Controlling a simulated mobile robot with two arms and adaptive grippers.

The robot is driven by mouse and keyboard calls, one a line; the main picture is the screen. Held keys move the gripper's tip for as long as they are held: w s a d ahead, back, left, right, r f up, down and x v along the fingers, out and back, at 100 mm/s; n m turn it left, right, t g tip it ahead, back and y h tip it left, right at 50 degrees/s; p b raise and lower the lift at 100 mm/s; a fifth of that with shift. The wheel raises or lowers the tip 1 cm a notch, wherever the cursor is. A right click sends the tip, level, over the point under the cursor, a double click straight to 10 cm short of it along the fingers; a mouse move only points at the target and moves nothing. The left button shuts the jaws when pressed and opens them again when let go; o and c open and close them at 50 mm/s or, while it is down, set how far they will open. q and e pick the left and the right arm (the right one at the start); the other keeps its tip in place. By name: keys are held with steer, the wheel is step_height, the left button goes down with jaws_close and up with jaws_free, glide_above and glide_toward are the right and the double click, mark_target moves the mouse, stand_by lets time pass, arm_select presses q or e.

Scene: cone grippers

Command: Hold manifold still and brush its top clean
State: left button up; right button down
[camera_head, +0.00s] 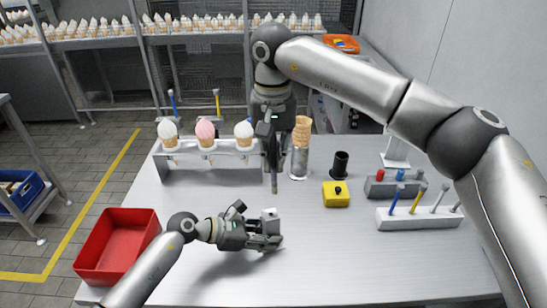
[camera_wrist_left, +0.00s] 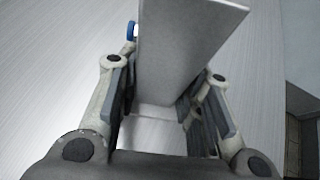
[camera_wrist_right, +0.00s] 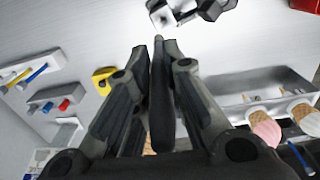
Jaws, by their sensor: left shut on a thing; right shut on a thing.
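The manifold is a grey metal block (camera_head: 269,214) above the table's front middle. In the left wrist view the manifold (camera_wrist_left: 180,55) stands between my finger pads, with a blue knob (camera_wrist_left: 131,31) at its side. My left gripper (camera_head: 265,241) is shut on it. My right gripper (camera_head: 272,145) points down behind and above the manifold, shut on a thin dark brush (camera_head: 274,183). In the right wrist view the brush (camera_wrist_right: 161,100) lies along my fingers, and the manifold's top (camera_wrist_right: 160,16) shows beyond them, apart from it. The bristles cannot be made out.
A red bin (camera_head: 118,245) stands at the left. A metal rack (camera_head: 210,172) with ice cream cones is behind, beside a glass of cones (camera_head: 300,160). A yellow box (camera_head: 336,195), a black cup (camera_head: 340,164) and a white tool rack (camera_head: 420,218) are at the right. The front right is clear.

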steer(key=shift+s, duration=0.1)
steer(key=shift+s+a, duration=0.75)
steer(key=shift+s, duration=0.35)
steer(key=shift+f, duration=2.4)
steer(key=shift+f, duration=0.6)
steer(key=shift+d, duration=0.15)
steer(key=shift+w+d+r, duration=0.1)
steer(key=shift+w+d, duration=0.05)
steer(key=shift+d, duration=0.35)
steer(key=shift+w+d, duration=0.15)
steer(key=shift+d, duration=0.3)
steer(key=shift+a, duration=0.15)
